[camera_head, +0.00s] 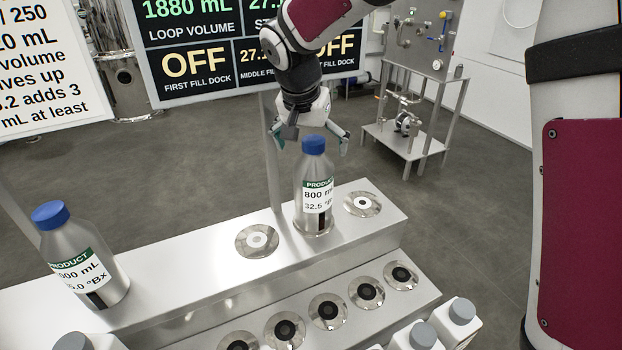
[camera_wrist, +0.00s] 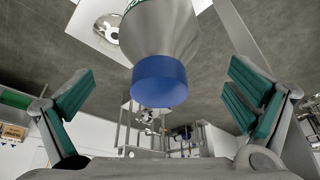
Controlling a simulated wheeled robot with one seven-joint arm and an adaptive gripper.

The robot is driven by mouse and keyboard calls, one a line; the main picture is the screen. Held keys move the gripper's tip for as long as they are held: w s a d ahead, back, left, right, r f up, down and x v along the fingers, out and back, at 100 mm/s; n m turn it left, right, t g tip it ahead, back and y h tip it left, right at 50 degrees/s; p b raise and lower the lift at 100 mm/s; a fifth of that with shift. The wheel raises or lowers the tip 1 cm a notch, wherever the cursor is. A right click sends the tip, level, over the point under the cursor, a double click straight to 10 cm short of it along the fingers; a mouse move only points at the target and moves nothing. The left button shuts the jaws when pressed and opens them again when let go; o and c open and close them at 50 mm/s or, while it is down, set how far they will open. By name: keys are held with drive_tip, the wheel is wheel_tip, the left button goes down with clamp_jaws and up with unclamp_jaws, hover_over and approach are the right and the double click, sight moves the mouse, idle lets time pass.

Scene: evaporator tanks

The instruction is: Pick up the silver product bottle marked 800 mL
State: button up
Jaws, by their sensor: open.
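The silver product bottle (camera_head: 316,190) has a blue cap and a label reading "PRODUCT", 800 mL and 32.5 °Bx. It stands upright on the top of the metal bench, between two round docks. My gripper (camera_head: 309,138) is open at the bottle's cap, pointing down. In the wrist view the blue cap (camera_wrist: 160,82) lies between the two spread green-padded fingers, with clear gaps on both sides.
Another silver product bottle (camera_head: 81,258) with a blue cap stands at the left of the bench (camera_head: 190,275). Empty docks (camera_head: 257,240) and (camera_head: 362,203) flank the 800 mL bottle. Grey-capped white bottles (camera_head: 459,318) stand in front. A display board (camera_head: 205,75) and a metal stand (camera_head: 407,140) are behind.

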sight(313, 184)
drive_tip(key=shift+p+x, duration=0.3)
drive_tip(key=shift+x, duration=2.6)
drive_tip(key=shift+r, duration=0.1)
drive_tip(key=c, duration=2.1)
